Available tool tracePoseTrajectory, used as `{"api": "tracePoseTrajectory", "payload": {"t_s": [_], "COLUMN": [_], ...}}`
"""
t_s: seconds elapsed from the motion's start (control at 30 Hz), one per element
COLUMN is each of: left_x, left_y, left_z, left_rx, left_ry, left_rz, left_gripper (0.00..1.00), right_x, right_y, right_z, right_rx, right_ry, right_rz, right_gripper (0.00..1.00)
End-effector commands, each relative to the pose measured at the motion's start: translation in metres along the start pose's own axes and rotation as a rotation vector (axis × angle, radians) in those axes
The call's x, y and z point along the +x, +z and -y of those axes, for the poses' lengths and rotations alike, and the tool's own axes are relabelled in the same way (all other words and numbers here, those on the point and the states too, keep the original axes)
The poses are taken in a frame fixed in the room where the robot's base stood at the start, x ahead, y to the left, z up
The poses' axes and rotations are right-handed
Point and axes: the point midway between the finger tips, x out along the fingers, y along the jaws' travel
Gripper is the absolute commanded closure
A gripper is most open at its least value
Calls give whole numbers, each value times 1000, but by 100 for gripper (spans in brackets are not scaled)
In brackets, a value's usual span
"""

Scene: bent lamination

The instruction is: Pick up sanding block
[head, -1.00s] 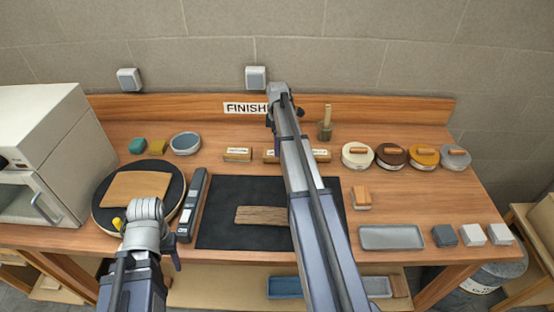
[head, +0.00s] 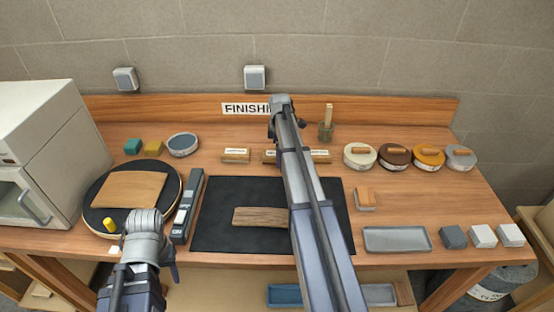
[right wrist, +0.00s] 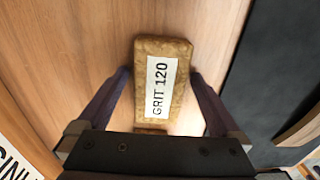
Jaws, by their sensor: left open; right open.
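A tan, cork-like sanding block labelled GRIT 120 (right wrist: 172,70) lies on the wooden bench in the right wrist view. My right gripper (right wrist: 158,78) is open, with one finger on each side of the block and gaps showing. I cannot tell how far above the bench its tips are. In the head view my right arm partly covers the middle of a row of labelled blocks, with one block (head: 236,156) to its left and another (head: 320,157) to its right. My left gripper (head: 168,258) is open, near the bench's front left; its tips are mostly hidden.
A black mat (head: 215,232) with a wooden piece (head: 260,217) lies in front of the row. A round black turntable (head: 95,190) with a wood panel stands left, beside a white oven-like box (head: 50,150). Several lidded tins (head: 395,156) and a grey tray (head: 397,240) are at right.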

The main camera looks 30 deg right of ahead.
Motion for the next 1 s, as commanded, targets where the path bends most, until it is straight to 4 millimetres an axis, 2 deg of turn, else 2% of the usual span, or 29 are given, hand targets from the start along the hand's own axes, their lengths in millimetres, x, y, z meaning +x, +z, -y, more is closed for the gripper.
{"api": "tracePoseTrajectory", "payload": {"t_s": [0.07,0.73,1.0], "left_x": [0,0,-1], "left_y": [0,0,0], "left_z": [0,0,0], "left_rx": [0,0,0], "left_ry": [0,0,0], "left_rz": [0,0,0], "left_gripper": [50,50,50], "right_x": [0,0,-1], "right_y": [0,0,0], "right_z": [0,0,0], "right_rx": [0,0,0], "right_ry": [0,0,0], "right_rz": [0,0,0], "right_gripper": [6,81,81]}}
